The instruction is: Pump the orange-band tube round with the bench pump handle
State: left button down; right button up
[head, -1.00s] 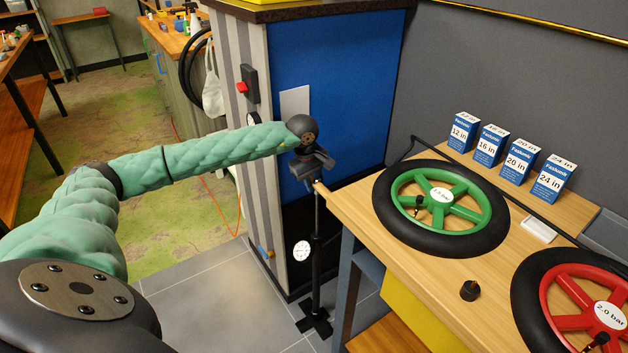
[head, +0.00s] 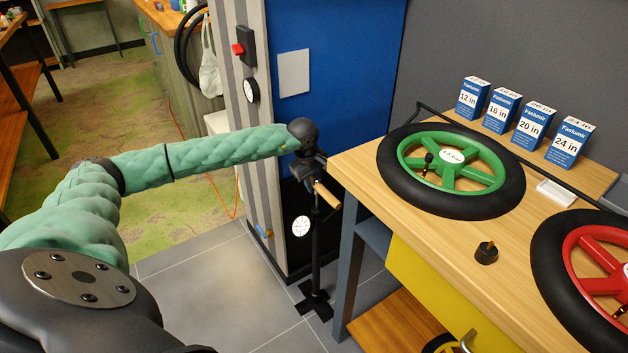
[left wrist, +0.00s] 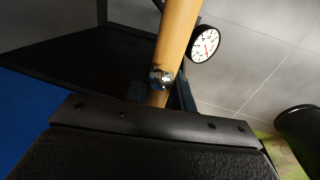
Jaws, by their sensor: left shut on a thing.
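The bench pump (head: 316,255) stands upright on the floor at the left end of the bench, with a white dial gauge (head: 301,226) and a wooden handle (head: 328,195) on top. My left gripper (head: 314,180) is shut on the handle. In the left wrist view the handle (left wrist: 177,45) rises from the jaws, with a silver bolt through it, and the gauge (left wrist: 204,44) is close by. The fingers are largely hidden. A green-spoked wheel (head: 410,190) and a red-spoked wheel (head: 560,297) lie on the bench. I cannot make out an orange band. My right gripper is not in view.
The wooden bench (head: 445,235) is right of the pump. A small dark knob-like piece (head: 486,252), a white tray (head: 556,194) and several blue-white boxes (head: 530,122) are on it. A striped cabinet post (head: 261,150) and blue panel stand behind the pump.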

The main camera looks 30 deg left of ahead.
pick_arm(q)
jog(key=shift+f+b, duration=1.1)
jog(key=shift+f, duration=1.15)
jog(key=shift+s, duration=0.1)
jog(key=c, duration=1.2)
grip_release()
jog(key=shift+f, duration=0.15)
jog(key=shift+r, duration=0.2)
notch_tip(320, 180, up, 7)
jog(key=s, duration=0.1)
jog(key=shift+s+a+r, duration=0.15)
jog(key=shift+a+r, duration=0.05)
jog(key=shift+a, duration=0.1)
